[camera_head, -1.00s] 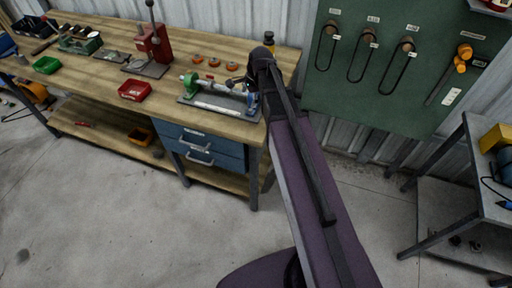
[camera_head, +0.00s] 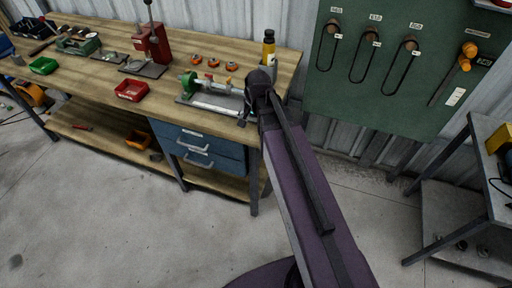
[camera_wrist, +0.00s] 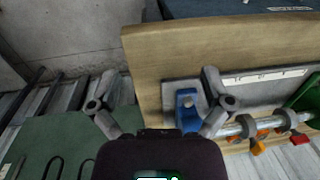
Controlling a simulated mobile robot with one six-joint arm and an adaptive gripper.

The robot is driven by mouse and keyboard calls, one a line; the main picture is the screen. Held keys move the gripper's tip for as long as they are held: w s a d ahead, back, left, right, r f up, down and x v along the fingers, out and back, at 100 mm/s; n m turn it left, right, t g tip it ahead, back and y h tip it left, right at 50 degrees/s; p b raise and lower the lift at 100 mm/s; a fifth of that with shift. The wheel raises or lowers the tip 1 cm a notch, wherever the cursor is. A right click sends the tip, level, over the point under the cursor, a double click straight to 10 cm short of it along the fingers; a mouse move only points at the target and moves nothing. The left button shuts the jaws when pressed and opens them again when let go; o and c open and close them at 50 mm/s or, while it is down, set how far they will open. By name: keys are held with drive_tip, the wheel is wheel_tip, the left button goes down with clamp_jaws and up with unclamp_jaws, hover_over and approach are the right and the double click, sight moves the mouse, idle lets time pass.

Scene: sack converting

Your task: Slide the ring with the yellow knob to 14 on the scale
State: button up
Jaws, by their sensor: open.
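The slide fixture stands on the workbench, with a green end block (camera_head: 190,83) at its left in the head view. In the wrist view, its rod (camera_wrist: 236,128) carries several rings with coloured knobs. The yellow knob (camera_wrist: 258,148) lies right of my gripper there, and a red knob (camera_wrist: 300,139) is farther right. The white scale (camera_wrist: 268,77) runs along the base; its numbers are too small to read. A blue end block (camera_wrist: 187,110) shows between my fingers. My gripper (camera_wrist: 160,88) is open, near the fixture's end and apart from the knobs.
A red bin (camera_head: 131,91) and a red press (camera_head: 155,45) are to the left on the bench (camera_head: 100,75). A green board (camera_head: 390,75) stands to the right.

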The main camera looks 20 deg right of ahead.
drive_tip(key=s+f+n+h+b, duration=0.1)
drive_tip(key=s+f+n+b, duration=0.2)
drive_tip(key=s+n, duration=0.3)
drive_tip(key=shift+s+a+f+n+g, duration=0.2)
drive_tip(key=shift+s+f+n+g, duration=0.1)
drive_tip(key=shift+s+f+n, duration=0.15)
drive_tip(key=shift+s+n, duration=0.25)
drive_tip(key=shift+s, duration=0.15)
idle(2.9)
drive_tip(key=c, duration=0.6)
drive_tip(key=shift+d, duration=0.15)
